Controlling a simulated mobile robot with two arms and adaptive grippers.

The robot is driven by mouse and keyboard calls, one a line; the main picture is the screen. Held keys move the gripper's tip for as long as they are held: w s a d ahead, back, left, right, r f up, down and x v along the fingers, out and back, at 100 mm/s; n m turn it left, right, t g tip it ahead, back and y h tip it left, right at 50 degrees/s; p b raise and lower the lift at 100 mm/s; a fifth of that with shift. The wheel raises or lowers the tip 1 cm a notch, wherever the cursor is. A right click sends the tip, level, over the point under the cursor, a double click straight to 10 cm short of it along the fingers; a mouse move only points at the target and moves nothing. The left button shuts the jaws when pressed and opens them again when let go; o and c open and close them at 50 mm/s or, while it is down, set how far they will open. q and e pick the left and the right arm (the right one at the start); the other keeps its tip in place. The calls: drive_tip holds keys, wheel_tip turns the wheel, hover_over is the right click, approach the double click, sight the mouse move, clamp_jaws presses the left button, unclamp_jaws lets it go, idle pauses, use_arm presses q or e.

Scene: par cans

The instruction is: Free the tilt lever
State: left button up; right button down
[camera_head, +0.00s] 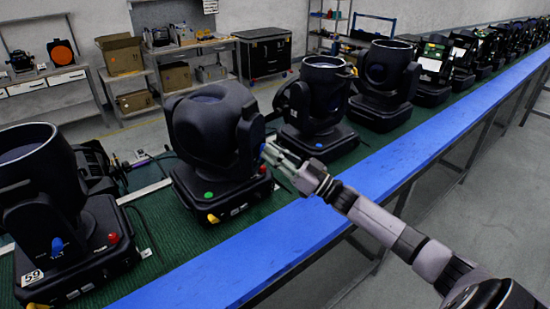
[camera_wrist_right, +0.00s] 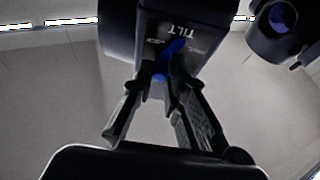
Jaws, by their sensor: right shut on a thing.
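The black moving-head fixture (camera_head: 205,125) stands in the left middle of the bench in the head view, a green dot and a red knob on its base. My right gripper (camera_head: 268,154) reaches its yoke arm from the right. In the right wrist view the tilt lever (camera_wrist_right: 177,46) is blue, beside the white TILT lettering on the black yoke (camera_wrist_right: 205,18). The fingertips of my right gripper (camera_wrist_right: 162,82) are closed together on the blue lever's lower end. In the head view the gripper mostly hides the lever. My left gripper is not in view.
Another fixture (camera_head: 65,235) stands at the left and one (camera_head: 315,100) just right of the gripper, with a row of more beyond. A blue edge strip (camera_head: 265,240) runs along the bench front. The grey floor (camera_head: 490,200) at the right is clear.

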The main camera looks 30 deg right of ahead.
drive_tip(key=n+y+b, duration=0.1)
drive_tip(key=n, duration=0.1)
drive_tip(key=n+g+y+b, duration=0.1)
drive_tip(key=n, duration=0.1)
drive_tip(key=n+g+b, duration=0.1)
drive_tip(key=n+b, duration=0.1)
drive_tip(key=shift+s+a+f+n+y, duration=0.1)
drive_tip(key=shift+s+a+n+y, duration=0.1)
drive_tip(key=shift+a+n+y, duration=0.2)
drive_tip(key=n+g+b, duration=0.1)
drive_tip(key=n+y+b, duration=0.1)
drive_tip(key=n, duration=0.1)
drive_tip(key=shift+s+a+g, duration=0.1)
drive_tip(key=shift+a+g, duration=0.1)
drive_tip(key=shift+g, duration=0.2)
drive_tip(key=shift+s+a+n+g+y+b, duration=0.15)
drive_tip(key=shift+n+g+b, duration=0.1)
drive_tip(key=shift+n, duration=0.4)
drive_tip(key=shift+w+n+g+y+b, duration=0.1)
drive_tip(key=shift+n+g+b, duration=0.15)
drive_tip(key=shift+n, duration=0.45)
drive_tip(key=shift+s+a+n+g+y+b, duration=0.15)
drive_tip(key=shift+n+g+b, duration=0.1)
drive_tip(key=shift+n, duration=0.4)
drive_tip(key=c, duration=1.6)
unclamp_jaws()
drive_tip(key=shift+d, duration=0.1)
drive_tip(key=v, duration=1.2)
